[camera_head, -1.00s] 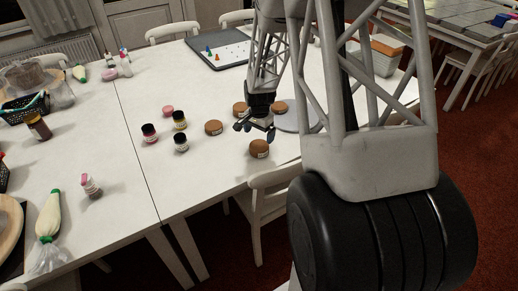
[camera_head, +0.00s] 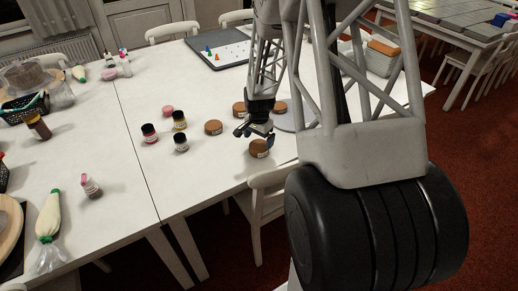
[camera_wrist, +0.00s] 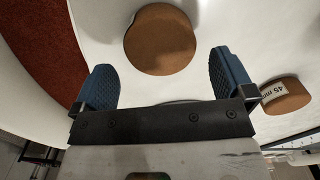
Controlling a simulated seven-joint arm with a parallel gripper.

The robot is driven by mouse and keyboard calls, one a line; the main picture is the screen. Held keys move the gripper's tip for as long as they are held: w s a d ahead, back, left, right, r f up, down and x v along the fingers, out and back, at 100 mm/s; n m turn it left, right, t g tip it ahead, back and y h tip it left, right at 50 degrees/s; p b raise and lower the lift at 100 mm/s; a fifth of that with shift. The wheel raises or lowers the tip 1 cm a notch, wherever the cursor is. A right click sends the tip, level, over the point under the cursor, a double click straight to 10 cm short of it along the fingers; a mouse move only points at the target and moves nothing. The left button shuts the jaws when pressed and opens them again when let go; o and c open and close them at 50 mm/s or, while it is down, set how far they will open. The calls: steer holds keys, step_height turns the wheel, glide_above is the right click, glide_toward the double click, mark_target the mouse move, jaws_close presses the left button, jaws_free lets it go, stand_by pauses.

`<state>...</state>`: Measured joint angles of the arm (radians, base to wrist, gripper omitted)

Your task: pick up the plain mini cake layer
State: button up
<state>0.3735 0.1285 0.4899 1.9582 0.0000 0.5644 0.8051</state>
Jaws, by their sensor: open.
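Several round brown mini cake layers lie on the white table: a front one (camera_head: 258,148) near the table edge, one to the left (camera_head: 213,128), one behind (camera_head: 239,109) and one at the back right (camera_head: 281,107). The front one has a pale mark on its side. My gripper (camera_head: 254,135) is open and empty, just above the front layer. In the wrist view a plain-topped layer (camera_wrist: 158,42) lies beyond the gap between my blue fingers (camera_wrist: 162,66), apart from both.
A grey turntable (camera_head: 288,122) is partly hidden behind my arm. A white chair (camera_head: 268,190) stands at the near table edge.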

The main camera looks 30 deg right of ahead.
mark_target(259, 145)
steer(key=shift+f, duration=2.5)
steer(key=shift+a, duration=0.1)
steer(key=shift+c, duration=0.2)
steer(key=c, duration=0.7)
